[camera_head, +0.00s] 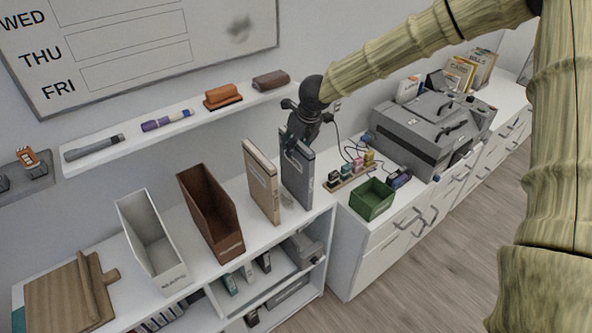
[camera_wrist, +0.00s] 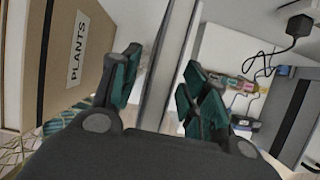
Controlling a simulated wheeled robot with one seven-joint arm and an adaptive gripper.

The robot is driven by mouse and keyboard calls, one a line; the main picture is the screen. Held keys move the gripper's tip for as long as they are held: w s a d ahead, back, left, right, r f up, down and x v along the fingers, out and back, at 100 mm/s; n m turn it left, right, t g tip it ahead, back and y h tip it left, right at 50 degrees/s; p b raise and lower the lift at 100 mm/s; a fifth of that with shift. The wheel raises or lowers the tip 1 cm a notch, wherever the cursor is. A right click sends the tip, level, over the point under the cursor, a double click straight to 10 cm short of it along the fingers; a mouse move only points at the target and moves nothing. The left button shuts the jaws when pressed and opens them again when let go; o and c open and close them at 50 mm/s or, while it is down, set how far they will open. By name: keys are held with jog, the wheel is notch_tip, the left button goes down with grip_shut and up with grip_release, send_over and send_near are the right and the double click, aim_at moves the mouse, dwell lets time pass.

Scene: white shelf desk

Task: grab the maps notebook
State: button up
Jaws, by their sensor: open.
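A grey upright notebook (camera_head: 298,183) stands near the right end of the white shelf top; its label is too small to read, so I cannot confirm that it is the maps one. My gripper (camera_head: 301,144) is at its upper edge. In the wrist view my gripper (camera_wrist: 160,88) is open, with green-padded fingers on either side of the notebook's thin grey edge (camera_wrist: 170,60). A gap shows on the right side; contact on the left is unclear. A beige notebook (camera_head: 261,182) stands just left of it, labelled PLANTS in the wrist view (camera_wrist: 68,60).
A brown file holder (camera_head: 208,215) and a white one (camera_head: 150,245) stand farther left. A wall ledge (camera_head: 180,128) with markers and erasers runs behind. A green box (camera_head: 372,200), a power strip (camera_head: 350,172) and a grey printer (camera_head: 425,130) are to the right.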

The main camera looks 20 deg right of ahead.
jog(key=shift+f, duration=0.25)
dwell(0.4)
jog(key=shift+c, duration=0.4)
grip_shut()
jog(key=shift+r, duration=0.1)
